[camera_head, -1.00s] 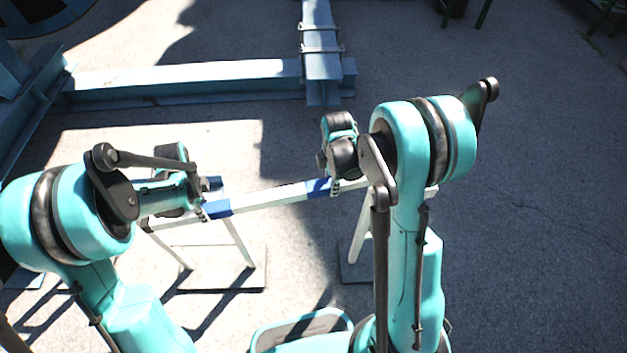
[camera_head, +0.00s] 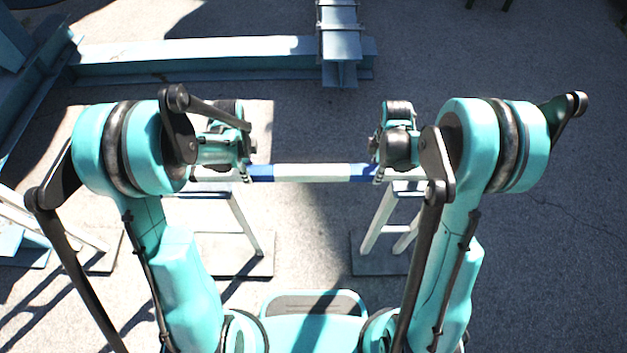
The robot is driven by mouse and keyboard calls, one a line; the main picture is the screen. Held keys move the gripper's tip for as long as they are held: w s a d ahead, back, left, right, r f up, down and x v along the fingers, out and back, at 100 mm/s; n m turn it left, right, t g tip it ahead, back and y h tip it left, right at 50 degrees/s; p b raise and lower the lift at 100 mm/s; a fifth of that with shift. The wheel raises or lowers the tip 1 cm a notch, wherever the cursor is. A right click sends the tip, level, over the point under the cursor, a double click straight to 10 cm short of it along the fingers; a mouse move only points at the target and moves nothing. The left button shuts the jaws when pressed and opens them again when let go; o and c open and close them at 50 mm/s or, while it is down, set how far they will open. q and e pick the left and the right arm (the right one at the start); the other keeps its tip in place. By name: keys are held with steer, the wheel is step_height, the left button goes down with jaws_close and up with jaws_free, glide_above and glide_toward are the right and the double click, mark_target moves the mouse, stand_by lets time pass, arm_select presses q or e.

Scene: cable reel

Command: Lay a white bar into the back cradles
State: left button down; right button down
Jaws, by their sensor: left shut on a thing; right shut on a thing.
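A white bar (camera_head: 312,172) with two blue bands runs level across the middle of the head view. My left gripper (camera_head: 246,172) is shut on the bar by its left blue band. My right gripper (camera_head: 379,172) is shut on it by its right blue band. My wrists and arms hide both ends of the bar. White trestle-like stands show below it, one at the left (camera_head: 243,222) and one at the right (camera_head: 380,222). I cannot tell whether the bar touches them. No cradles can be made out clearly.
A blue-grey steel beam (camera_head: 200,60) lies across the ground at the back, with a joined piece (camera_head: 340,45) at its right end. More blue steel stands at the far left. Another white stand (camera_head: 60,228) is at the left. Open asphalt lies at the right.

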arm_select(q)
steer(key=shift+r, duration=0.3)
arm_select(e)
steer(key=shift+r, duration=0.3)
arm_select(q)
steer(key=shift+f, duration=0.25)
arm_select(e)
steer(key=shift+f, duration=0.25)
